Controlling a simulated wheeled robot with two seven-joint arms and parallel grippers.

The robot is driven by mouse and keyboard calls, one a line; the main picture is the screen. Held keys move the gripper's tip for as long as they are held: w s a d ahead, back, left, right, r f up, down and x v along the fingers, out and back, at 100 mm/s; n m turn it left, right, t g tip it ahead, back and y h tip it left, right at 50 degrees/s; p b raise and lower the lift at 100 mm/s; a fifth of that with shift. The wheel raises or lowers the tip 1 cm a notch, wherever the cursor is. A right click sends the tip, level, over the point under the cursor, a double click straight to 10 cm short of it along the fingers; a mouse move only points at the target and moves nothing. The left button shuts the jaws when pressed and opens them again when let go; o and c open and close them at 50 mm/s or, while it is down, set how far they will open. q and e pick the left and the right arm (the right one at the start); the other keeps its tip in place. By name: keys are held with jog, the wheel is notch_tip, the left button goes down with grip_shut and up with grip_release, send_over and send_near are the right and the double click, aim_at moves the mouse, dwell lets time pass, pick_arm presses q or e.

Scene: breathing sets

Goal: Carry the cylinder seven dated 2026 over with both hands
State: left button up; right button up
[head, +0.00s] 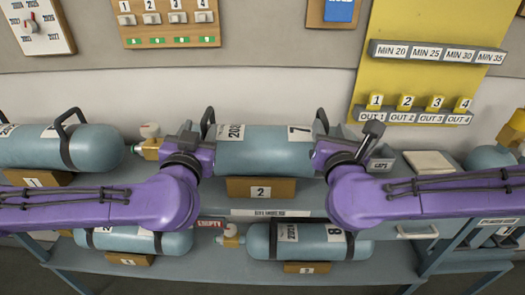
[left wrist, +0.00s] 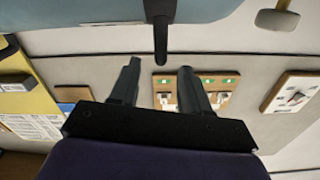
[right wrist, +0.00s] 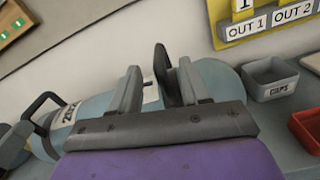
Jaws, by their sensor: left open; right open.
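Cylinder seven (head: 265,150) is blue-grey, lies level on a wooden cradle marked 2 (head: 260,188), and has a "7" label and a date label too blurred to read surely. Its black carry handles stand up at the left (head: 208,119) and right (head: 322,118) ends. My left gripper (head: 190,137) is open by the left handle; in the left wrist view that handle (left wrist: 160,40) lines up with the gap between the fingers. My right gripper (head: 365,138) is open by the right end; in the right wrist view the handle (right wrist: 161,66) shows between the fingers. Contact is unclear.
Another cylinder (head: 95,147) lies at the left on cradle 1. Cylinder 8 (head: 320,241) and another (head: 140,240) lie on the lower shelf, by a red EMPTY sign (head: 210,223). A grey CAPS bin (right wrist: 270,78) and a red bin (right wrist: 308,128) stand to the right.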

aim_at(206, 113)
pick_arm(q)
jog(key=w, duration=0.7)
jog(key=shift+w+d+f, duration=0.1)
jog(key=shift+w, duration=0.2)
pick_arm(e)
jog(key=w, duration=0.7)
jog(key=shift+w+f, duration=0.1)
jog(key=shift+w, duration=0.25)
pick_arm(q)
grip_shut()
pick_arm(e)
grip_shut()
jog(key=shift+d, duration=0.1)
